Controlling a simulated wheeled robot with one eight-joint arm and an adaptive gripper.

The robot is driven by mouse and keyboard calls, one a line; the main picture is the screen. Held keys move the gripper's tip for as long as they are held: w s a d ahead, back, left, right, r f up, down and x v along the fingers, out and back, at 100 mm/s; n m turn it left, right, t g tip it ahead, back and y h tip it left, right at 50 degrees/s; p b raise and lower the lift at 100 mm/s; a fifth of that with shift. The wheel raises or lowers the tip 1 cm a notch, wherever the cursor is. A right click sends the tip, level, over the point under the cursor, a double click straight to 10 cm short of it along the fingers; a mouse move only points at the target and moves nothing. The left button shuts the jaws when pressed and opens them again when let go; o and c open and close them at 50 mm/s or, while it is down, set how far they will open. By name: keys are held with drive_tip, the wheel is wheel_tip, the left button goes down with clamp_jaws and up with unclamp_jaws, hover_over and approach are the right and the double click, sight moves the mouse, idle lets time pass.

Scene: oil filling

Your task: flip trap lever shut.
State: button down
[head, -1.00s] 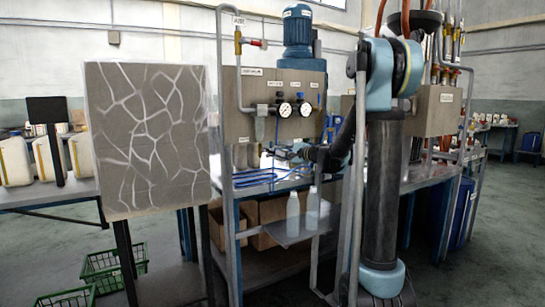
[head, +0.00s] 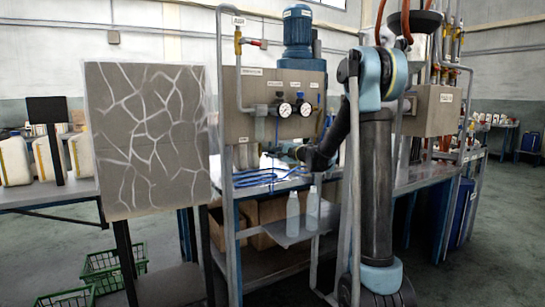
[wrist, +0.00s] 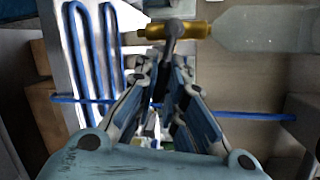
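The trap's brass fitting (wrist: 182,30) lies across the top of the wrist view, with a clear bowl (wrist: 265,30) to its right. A dark lever (wrist: 173,40) hangs from the brass fitting toward my fingertips. My gripper (wrist: 166,68) has its fingers drawn close together around the lever's end, one on each side. A narrow gap seems to show between them; whether they touch the lever is unclear. In the head view my gripper (head: 290,150) is small, below the gauge panel, and the lever cannot be made out there.
Blue tubing (head: 262,177) lies on the bench below my gripper. The gauge panel (head: 285,100) stands close above and behind it. Two bottles (head: 293,212) stand on a lower shelf. A frame post (head: 228,160) rises at the left.

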drive_tip(key=shift+d+r+n+h, duration=0.1)
drive_tip(key=shift+r+n+h, duration=0.5)
drive_tip(key=shift+n, duration=0.8)
drive_tip(key=shift+r, duration=0.1)
drive_tip(key=c, duration=1.7)
unclamp_jaws()
drive_tip(key=shift+o, duration=0.2)
drive_tip(key=v, duration=1.1)
drive_tip(key=shift+s+d, duration=0.25)
drive_tip(key=shift+d, duration=0.1)
